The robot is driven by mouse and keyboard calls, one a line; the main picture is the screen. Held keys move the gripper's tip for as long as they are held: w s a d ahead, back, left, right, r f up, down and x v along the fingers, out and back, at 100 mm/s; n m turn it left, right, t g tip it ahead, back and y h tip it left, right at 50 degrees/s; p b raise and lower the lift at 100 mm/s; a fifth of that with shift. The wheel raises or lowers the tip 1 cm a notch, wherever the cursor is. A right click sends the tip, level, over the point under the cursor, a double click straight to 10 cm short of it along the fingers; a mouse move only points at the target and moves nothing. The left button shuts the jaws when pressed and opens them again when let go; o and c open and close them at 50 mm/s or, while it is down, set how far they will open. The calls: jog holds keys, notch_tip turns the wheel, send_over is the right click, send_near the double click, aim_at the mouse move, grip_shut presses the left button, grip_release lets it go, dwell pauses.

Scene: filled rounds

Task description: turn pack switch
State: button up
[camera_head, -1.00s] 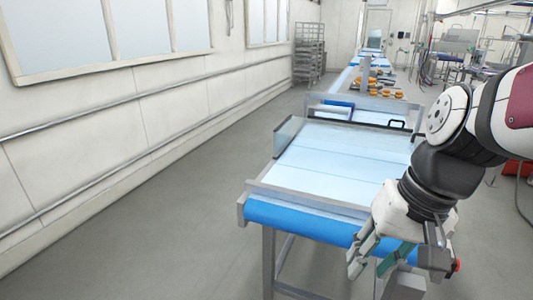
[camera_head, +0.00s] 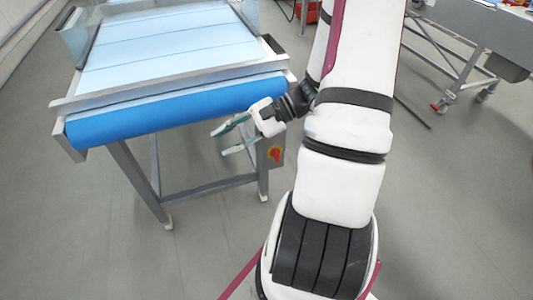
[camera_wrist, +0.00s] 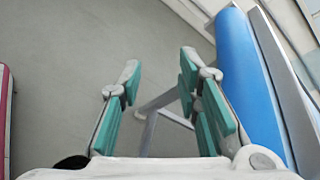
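The switch is not visible in the wrist view.
The blue roller (camera_wrist: 242,75) runs close along the right of the wrist view. A steel table (camera_head: 470,30) on castors stands at the right back. Grey floor (camera_head: 450,210) is free to the right and in front of the conveyor.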

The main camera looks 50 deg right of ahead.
jog(key=d+f+m+t+h+b, duration=0.55)
jog(key=d+f+m+t, duration=0.5)
jog(key=f, duration=0.45)
jog(key=m+g+h+b, duration=0.3)
jog(key=m+h+b, duration=0.2)
jog(key=m+h, duration=1)
send_near(278, 155)
jog(key=shift+n, duration=0.25)
jog(key=b+x, duration=0.3)
jog(key=x, duration=0.6)
jog(key=shift+w+d, duration=0.15)
jog(key=shift+w, duration=0.1)
jog(key=shift+t, duration=0.25)
grip_shut()
